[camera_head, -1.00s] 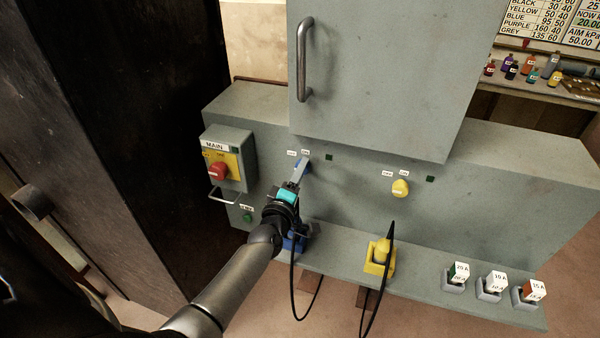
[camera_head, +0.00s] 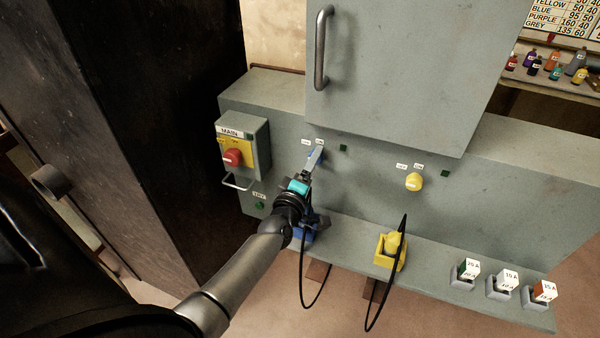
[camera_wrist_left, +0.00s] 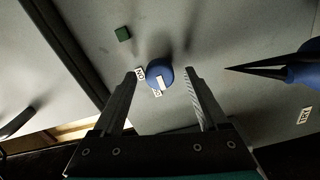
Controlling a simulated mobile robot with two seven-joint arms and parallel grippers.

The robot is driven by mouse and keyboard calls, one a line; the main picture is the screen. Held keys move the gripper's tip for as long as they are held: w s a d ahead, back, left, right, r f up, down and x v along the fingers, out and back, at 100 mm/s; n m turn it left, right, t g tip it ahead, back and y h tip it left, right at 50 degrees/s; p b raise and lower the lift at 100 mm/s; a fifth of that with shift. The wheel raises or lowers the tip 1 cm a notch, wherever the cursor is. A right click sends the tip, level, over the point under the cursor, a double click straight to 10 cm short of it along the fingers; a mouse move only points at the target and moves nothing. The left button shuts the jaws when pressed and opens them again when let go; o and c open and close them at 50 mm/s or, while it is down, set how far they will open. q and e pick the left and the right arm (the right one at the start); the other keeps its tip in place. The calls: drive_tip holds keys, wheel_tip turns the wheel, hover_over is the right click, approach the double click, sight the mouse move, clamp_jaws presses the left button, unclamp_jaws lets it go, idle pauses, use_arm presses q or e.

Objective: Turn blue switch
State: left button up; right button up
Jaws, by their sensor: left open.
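The blue switch (camera_wrist_left: 159,77) is a round blue knob with a pale mark, on the grey panel. In the wrist view it shows between the fingertips of my left gripper (camera_wrist_left: 160,72), which is open with a finger on either side. I cannot tell whether either finger touches the knob. In the head view my left gripper (camera_head: 313,160) reaches up to the panel and largely hides the blue switch (camera_head: 321,155). My right gripper is not in view.
A yellow switch (camera_head: 414,181) is to the right. A red main switch (camera_head: 233,158) is to the left. A blue plug (camera_head: 304,233) and a yellow plug (camera_head: 391,251) with black cables stand on the ledge below. A cabinet (camera_head: 415,70) juts out above.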

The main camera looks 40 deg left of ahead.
use_arm(q)
drive_tip(key=p+v, duration=0.1)
drive_tip(key=v, duration=1.3)
drive_tip(key=shift+s, duration=0.25)
drive_tip(key=s+d+f+m+g+h, duration=0.1)
drive_tip(key=s+d+f+m+g, duration=0.15)
drive_tip(key=f, duration=0.55)
drive_tip(key=s+d+f+m+g+h, duration=0.2)
drive_tip(key=s+f+m, duration=0.15)
drive_tip(key=f, duration=0.45)
drive_tip(key=s+d+f+m+g+h, duration=0.1)
drive_tip(key=s+d+f+m+g, duration=0.2)
drive_tip(key=f, duration=0.5)
drive_tip(key=s+d+f+m+g, duration=0.1)
drive_tip(key=s+f+m+g, duration=0.3)
drive_tip(key=s+f, duration=0.4)
drive_tip(key=s+d+f+m+g+b, duration=0.1)
drive_tip(key=s+f+m+g, duration=0.3)
drive_tip(key=s, duration=1.2)
wheel_tip(320, 180, down, 4)
drive_tip(key=m, duration=0.3)
drive_tip(key=shift+g, duration=0.35)
drive_tip(key=shift+s+f, duration=0.1)
drive_tip(key=shift+s, duration=0.1)
drive_tip(key=shift+c, duration=0.3)
